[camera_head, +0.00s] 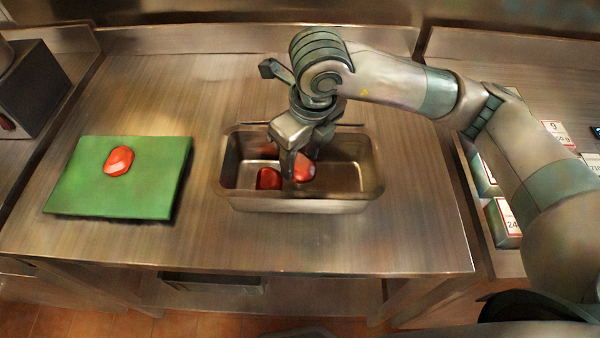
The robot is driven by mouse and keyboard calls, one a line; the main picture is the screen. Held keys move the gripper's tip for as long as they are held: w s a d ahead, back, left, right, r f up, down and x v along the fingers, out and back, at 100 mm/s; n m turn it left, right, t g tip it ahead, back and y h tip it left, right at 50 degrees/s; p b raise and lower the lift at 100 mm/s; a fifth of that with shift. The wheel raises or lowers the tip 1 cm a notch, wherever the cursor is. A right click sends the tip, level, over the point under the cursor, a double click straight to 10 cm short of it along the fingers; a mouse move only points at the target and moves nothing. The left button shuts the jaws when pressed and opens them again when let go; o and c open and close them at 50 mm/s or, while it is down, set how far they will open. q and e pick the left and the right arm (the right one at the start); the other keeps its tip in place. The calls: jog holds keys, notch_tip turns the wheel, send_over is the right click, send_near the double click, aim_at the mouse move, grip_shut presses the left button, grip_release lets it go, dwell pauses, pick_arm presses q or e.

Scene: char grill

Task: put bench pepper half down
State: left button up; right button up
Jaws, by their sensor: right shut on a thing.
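One red pepper half (118,161) lies on the green cutting board (75,195) at the left of the bench. My right gripper (295,172) points down into the metal pan (300,205) at the middle of the bench. It is shut on a red pepper half (305,168), which shows just right of the fingers. Another red pepper half (269,179) is in the pan, just left of the fingers. I cannot tell whether the held half touches the pan floor. My left gripper is not in view.
The metal bench (420,225) is clear between the board and the pan and to the right of the pan. A dark box (35,85) stands at the far left. Labelled boxes (503,222) stand on a lower shelf at the right.

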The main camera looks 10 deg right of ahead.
aim_at(300, 186)
notch_tip(300, 186, down, 2)
jog(key=shift+f, duration=0.3)
notch_tip(300, 186, down, 3)
jog(key=shift+r+p, duration=0.2)
jog(key=shift+p, duration=0.55)
jog(key=shift+f, duration=0.5)
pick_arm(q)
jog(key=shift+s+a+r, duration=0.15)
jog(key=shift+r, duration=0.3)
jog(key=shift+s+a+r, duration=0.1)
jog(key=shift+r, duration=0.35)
